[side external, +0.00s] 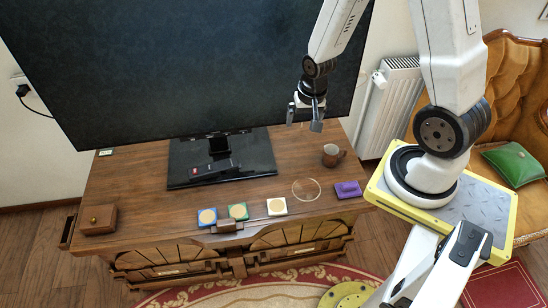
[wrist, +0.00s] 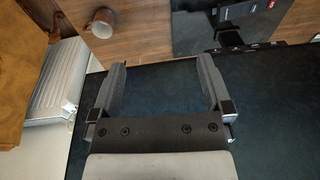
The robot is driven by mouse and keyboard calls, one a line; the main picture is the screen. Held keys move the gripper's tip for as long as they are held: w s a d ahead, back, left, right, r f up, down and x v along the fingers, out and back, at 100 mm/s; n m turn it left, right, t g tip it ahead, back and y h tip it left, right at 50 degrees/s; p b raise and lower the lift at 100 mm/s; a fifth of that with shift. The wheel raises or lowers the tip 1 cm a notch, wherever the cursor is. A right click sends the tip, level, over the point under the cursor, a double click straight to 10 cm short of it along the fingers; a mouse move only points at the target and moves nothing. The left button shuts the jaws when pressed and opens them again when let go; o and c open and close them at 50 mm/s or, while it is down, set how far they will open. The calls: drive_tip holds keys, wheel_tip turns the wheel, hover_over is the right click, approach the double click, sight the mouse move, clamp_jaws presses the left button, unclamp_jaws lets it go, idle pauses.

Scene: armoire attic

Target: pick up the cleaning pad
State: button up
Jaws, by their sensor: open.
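A small purple block (side external: 348,189), which looks like the cleaning pad, lies at the right front corner of the wooden cabinet top (side external: 140,195) in the side view. My gripper (side external: 304,118) is open and empty. It hangs in the air in front of the large dark screen, well above the cabinet and up and to the left of the purple block. In the wrist view my gripper (wrist: 161,66) shows its two fingers spread apart with only the dark screen behind them. The purple block does not show in the wrist view.
A brown mug (side external: 332,155) and a clear round disc (side external: 306,189) stand near the purple block. Three square pieces with round tan tops, one of them white (side external: 277,207), line the front edge. The screen (side external: 190,65) rises behind. A wooden box (side external: 98,219) sits far left.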

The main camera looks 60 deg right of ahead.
drive_tip(key=s+d+f+m+g, duration=0.1)
drive_tip(key=s+d+f+m, duration=0.4)
drive_tip(key=d+f+m, duration=0.5)
drive_tip(key=m, duration=0.8)
hover_over(351, 185)
drive_tip(key=shift+g+y, duration=0.3)
drive_tip(key=shift+g, duration=0.1)
wheel_tip(351, 185, down, 14)
drive_tip(key=shift+s+r, duration=0.1)
drive_tip(key=shift+f, duration=1.35)
drive_tip(key=shift+w+f, duration=0.2)
drive_tip(key=shift+f, duration=2.4)
